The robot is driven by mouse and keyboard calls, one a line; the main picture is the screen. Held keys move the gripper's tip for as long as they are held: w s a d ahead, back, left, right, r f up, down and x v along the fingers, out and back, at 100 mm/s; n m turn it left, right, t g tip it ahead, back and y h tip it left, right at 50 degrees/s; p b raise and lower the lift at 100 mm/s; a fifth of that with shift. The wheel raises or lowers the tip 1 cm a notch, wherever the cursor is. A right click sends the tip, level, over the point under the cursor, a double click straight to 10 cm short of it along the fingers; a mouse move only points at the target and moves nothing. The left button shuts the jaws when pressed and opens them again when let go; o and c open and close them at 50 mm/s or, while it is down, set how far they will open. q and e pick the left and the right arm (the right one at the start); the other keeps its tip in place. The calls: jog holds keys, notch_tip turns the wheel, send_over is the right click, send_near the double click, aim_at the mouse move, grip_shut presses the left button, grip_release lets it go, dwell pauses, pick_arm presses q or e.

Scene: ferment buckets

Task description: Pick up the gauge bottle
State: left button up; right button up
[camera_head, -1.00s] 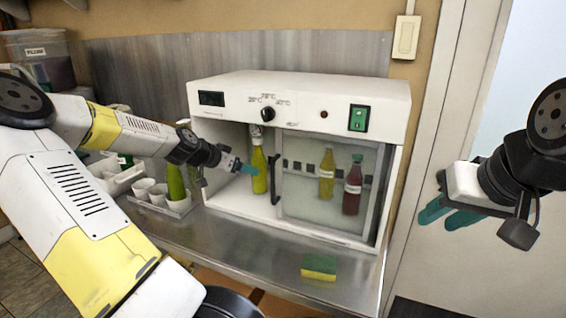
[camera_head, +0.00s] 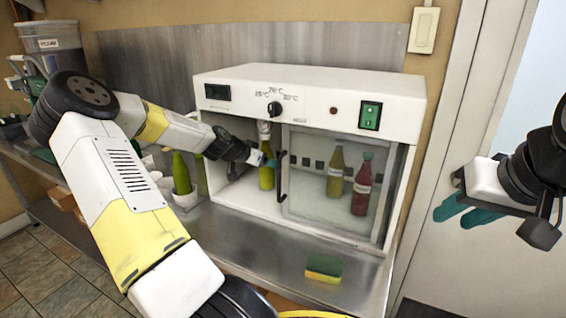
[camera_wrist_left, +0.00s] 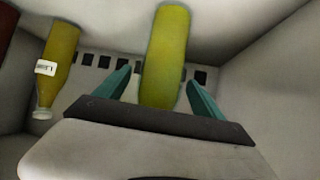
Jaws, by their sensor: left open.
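The gauge bottle (camera_head: 266,178), yellow-green with a pale round top, stands upright in the open left part of the white cabinet. In the left wrist view its body (camera_wrist_left: 165,50) lies between the two teal fingers of my left gripper (camera_wrist_left: 158,76). These fingers are apart, with a visible gap on each side of the bottle. In the head view my left gripper (camera_head: 264,160) reaches in from the left and partly covers the bottle. My right gripper (camera_head: 468,211) is empty in front of the door at the right, its teal fingers apart.
The cabinet (camera_head: 310,95) has a glass door (camera_head: 310,207) with a dark handle (camera_head: 282,177) beside the bottle. A yellow bottle (camera_head: 336,172) and a red bottle (camera_head: 362,185) show behind the glass. A sponge (camera_head: 324,268) lies on the steel counter (camera_head: 240,237). Green bottles (camera_head: 181,174) stand left.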

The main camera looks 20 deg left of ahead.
pick_arm(q)
jog(key=shift+c, duration=0.2)
grip_shut()
jog(key=shift+w, duration=0.1)
jog(key=shift+r, duration=0.2)
